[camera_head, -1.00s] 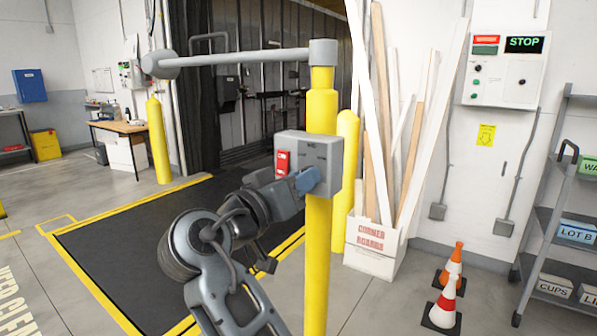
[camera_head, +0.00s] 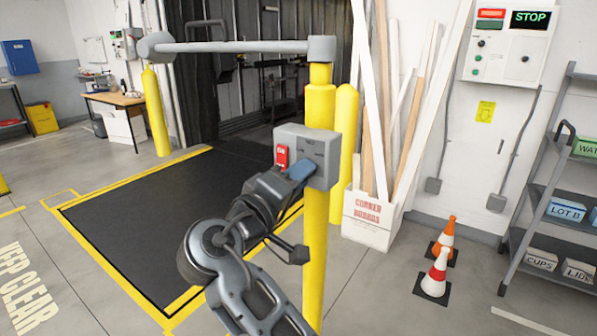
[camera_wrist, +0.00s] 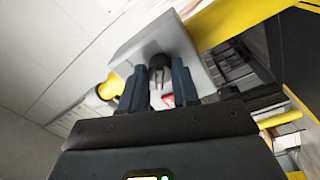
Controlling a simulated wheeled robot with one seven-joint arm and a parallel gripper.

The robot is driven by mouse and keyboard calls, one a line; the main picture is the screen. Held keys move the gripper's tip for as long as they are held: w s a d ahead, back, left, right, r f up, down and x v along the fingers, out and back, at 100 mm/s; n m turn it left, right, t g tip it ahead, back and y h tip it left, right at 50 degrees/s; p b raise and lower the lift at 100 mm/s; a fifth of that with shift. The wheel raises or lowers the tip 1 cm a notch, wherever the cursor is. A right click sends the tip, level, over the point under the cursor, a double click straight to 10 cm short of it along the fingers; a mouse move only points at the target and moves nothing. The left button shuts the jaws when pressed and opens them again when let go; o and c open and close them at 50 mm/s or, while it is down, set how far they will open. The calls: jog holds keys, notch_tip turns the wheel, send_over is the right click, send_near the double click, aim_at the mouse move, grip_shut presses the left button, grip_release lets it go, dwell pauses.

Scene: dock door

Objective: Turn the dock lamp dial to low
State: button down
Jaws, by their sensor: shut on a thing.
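In the wrist view, the dark dial (camera_wrist: 158,68) shows between my two fingers, against the grey box face. My gripper is shut on the dial. Which mark the dial points to cannot be read.
A grey bar (camera_head: 235,47) runs left from the post top. A box of corner boards (camera_head: 370,222) stands right behind the post. Two cones (camera_head: 434,273) and a shelf rack (camera_head: 545,205) are at the right. The dark dock plate (camera_head: 140,225) at left is clear.

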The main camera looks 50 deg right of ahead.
jog(key=shift+n, duration=0.3)
jog(key=c, duration=0.8)
grip_release()
jog(key=a, duration=0.2)
jog(key=a+b, duration=0.1)
jog(key=a, duration=0.2)
jog(key=a+b, duration=0.1)
jog(key=a, duration=0.1)
jog(key=shift+s+a+f, duration=0.2)
jog(key=shift+a+f, duration=0.05)
jog(key=shift+a, duration=0.15)
